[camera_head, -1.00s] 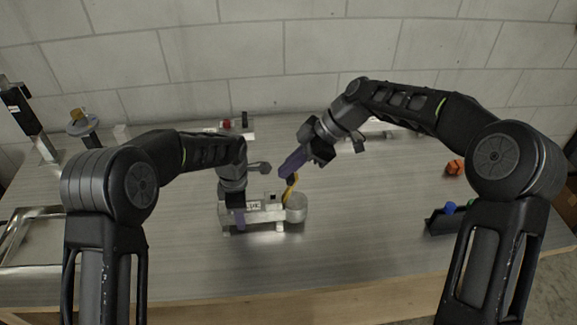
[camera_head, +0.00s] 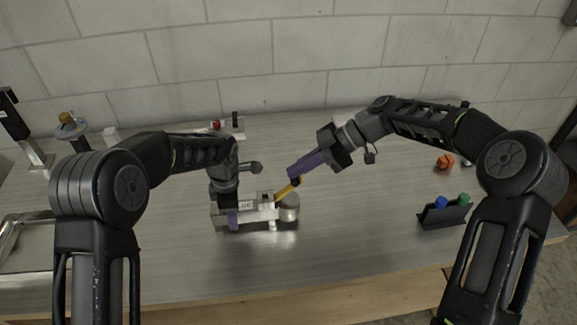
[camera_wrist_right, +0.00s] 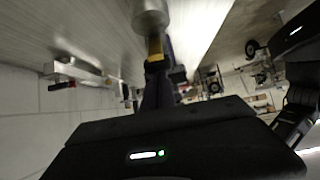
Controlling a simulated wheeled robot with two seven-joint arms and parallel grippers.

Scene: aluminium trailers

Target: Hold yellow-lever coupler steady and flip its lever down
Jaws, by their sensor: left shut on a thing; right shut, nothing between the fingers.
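The coupler (camera_head: 262,213) is a pale metal bar with a round end at its right, lying on the metal bench. Its yellow lever (camera_head: 287,190) slants up to the right from the coupler. My left gripper (camera_head: 232,218) is shut on the left part of the coupler from above. My right gripper (camera_head: 297,180) is shut with nothing between its fingers, and its purple fingertips are at the upper end of the lever. In the right wrist view the yellow lever (camera_wrist_right: 154,46) shows at the dark fingertips, below the coupler's round end (camera_wrist_right: 150,15). Whether they touch is unclear.
A block with a red knob and black post (camera_head: 228,126) stands behind. An orange piece (camera_head: 444,161) and a dark holder with blue and green items (camera_head: 443,215) are at right. A stand with a disc (camera_head: 71,127) is at left. The bench front is clear.

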